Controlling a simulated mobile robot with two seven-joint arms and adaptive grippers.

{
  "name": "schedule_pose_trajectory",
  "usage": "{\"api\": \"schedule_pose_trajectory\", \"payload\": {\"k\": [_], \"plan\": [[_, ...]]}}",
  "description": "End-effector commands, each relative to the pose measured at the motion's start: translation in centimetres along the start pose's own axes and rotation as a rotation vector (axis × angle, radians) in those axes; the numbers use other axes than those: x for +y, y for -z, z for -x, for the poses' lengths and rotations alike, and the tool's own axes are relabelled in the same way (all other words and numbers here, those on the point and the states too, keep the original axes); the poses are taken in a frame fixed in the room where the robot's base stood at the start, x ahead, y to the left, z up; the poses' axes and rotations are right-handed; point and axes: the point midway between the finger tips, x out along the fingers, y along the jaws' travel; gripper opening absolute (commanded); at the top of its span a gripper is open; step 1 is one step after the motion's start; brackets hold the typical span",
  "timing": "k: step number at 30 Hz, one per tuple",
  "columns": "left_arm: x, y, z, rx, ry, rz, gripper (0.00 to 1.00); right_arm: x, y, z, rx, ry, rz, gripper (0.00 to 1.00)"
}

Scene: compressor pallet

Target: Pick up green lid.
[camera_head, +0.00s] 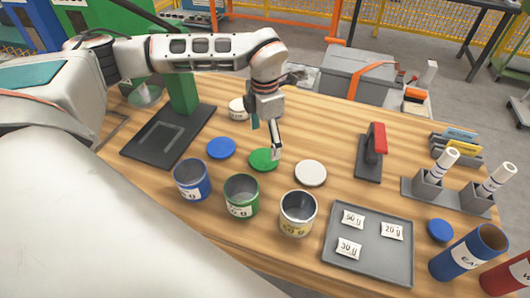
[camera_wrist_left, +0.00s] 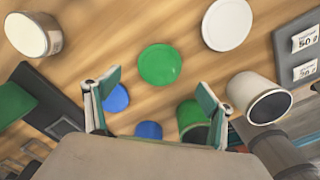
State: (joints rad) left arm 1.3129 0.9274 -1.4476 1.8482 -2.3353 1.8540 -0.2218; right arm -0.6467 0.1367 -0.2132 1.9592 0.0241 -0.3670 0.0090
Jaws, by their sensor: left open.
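The green lid (camera_head: 264,159) lies flat on the wooden table, between a blue lid (camera_head: 221,148) and a white lid (camera_head: 311,173). In the left wrist view the green lid (camera_wrist_left: 160,64) lies just beyond my fingertips, fully visible. My left gripper (camera_head: 267,139) points down above the green lid in the head view. It is open and empty, with its two fingers (camera_wrist_left: 160,90) spread apart in the wrist view. I cannot tell the exact height of the fingertips over the lid. My right gripper is not in view.
Open blue (camera_head: 192,181), green (camera_head: 242,197) and white (camera_head: 298,214) cans stand in front of the lids. A grey tray (camera_head: 343,262) with labelled weights lies at right. A black-based green stand (camera_head: 140,150) is at left, a small white tin (camera_head: 238,109) behind.

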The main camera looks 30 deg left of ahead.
Motion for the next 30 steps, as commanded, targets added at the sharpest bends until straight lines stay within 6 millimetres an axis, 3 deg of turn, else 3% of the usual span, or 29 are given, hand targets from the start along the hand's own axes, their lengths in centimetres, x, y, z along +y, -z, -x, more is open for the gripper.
{"api": "schedule_pose_trajectory", "payload": {"k": [7, 16, 26, 30], "plan": [[0.0, 0.1, -2.7, 0.004, 0.001, 0.002, 0.82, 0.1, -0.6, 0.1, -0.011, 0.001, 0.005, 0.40], [0.1, 0.2, -6.7, 0.002, 0.003, -0.001, 0.82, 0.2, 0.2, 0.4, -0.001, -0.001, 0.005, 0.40], [0.1, 0.2, -7.4, 0.001, 0.002, -0.001, 0.82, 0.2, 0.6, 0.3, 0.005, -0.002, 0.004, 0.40], [0.1, 0.2, -7.4, 0.000, 0.002, -0.001, 0.49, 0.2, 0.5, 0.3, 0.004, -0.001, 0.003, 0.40]]}}
